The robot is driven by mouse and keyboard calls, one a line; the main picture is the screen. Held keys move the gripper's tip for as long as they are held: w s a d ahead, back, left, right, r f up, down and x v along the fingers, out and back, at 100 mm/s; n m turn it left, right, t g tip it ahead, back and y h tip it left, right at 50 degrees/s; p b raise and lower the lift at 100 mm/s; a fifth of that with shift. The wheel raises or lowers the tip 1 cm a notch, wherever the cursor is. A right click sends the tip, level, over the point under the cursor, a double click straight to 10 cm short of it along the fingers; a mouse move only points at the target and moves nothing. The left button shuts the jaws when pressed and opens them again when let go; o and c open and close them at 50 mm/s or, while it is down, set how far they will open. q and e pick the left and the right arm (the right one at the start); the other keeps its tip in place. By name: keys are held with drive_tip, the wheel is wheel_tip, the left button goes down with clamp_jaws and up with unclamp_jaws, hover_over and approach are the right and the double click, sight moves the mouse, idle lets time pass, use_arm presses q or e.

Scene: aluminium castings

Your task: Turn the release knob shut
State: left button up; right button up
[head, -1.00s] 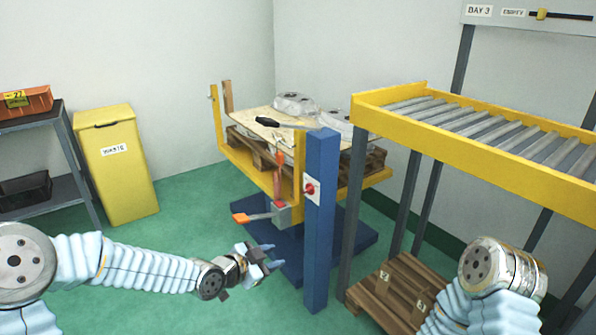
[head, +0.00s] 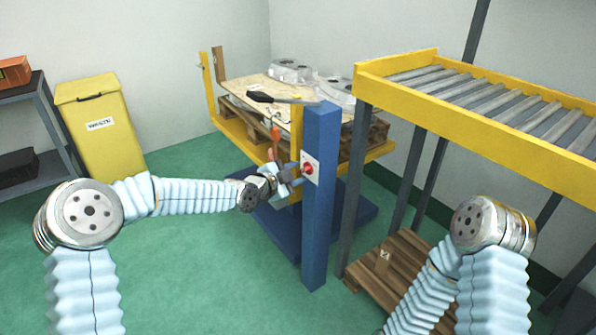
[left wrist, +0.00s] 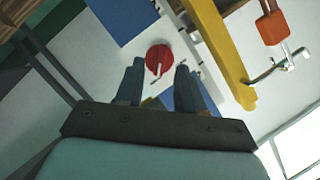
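The release knob (head: 308,169) is red and round and sits on a white plate on the side of the blue post (head: 320,215). In the left wrist view the knob (left wrist: 159,58) has a white line across it. My left gripper (head: 292,176) is close to the plate, just left of the knob. It is open in the left wrist view (left wrist: 160,68), its two fingers apart and the knob showing between and beyond their tips. Whether a finger touches the knob cannot be told. My right gripper is out of view; only its arm shows.
A yellow lift frame (head: 232,128) holds a pallet with castings (head: 293,70) behind the post. An orange piece (left wrist: 273,27) with a metal hook hangs near the knob. A roller conveyor (head: 480,125) stands right, a wooden pallet (head: 400,262) below it.

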use_arm(q)
drive_tip(key=shift+x, duration=0.9)
clamp_jaws()
